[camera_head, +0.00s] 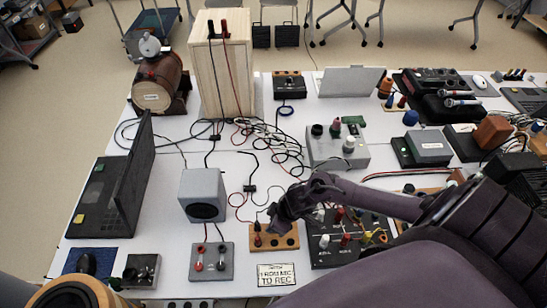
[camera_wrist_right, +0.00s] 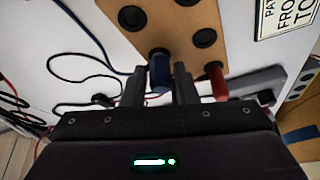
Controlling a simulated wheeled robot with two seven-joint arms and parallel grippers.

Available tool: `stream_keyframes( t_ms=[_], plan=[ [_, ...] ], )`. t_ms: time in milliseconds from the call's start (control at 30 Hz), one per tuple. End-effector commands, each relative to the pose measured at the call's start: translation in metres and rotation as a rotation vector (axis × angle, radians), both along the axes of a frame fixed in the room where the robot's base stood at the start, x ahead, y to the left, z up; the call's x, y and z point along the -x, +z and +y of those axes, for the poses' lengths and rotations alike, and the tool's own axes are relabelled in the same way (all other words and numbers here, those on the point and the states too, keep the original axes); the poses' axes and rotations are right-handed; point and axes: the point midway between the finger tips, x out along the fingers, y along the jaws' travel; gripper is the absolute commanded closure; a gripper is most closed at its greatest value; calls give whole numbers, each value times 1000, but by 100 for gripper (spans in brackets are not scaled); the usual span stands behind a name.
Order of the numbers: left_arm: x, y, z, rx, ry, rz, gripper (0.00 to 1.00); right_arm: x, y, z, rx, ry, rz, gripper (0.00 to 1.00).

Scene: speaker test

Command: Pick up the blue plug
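The blue plug (camera_wrist_right: 160,72) stands in the wooden socket board (camera_wrist_right: 190,25) in the right wrist view. My right gripper (camera_wrist_right: 160,88) has its two fingers on either side of the plug, with what looks like a narrow gap on each side. I see no firm contact. In the head view my right gripper (camera_head: 277,218) is over the board (camera_head: 287,241) and hides the blue plug. A red plug (camera_wrist_right: 217,80) stands in the same board, just right of the right finger. My left gripper is not in view.
A grey box with red and black plugs (camera_head: 212,262) stands left of the board. A black REC box (camera_head: 345,252) stands close on its right. A grey speaker (camera_head: 203,194) and loose cables (camera_head: 265,140) lie behind. A printed label (camera_head: 276,274) lies in front.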

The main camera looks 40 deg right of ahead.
Motion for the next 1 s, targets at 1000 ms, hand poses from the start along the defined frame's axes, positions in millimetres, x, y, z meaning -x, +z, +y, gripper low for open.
stream_keyframes(
  t_ms=[1000],
  plan=[
    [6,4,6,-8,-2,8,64,-1,96,-1,3,5,-6,100]
  ],
)
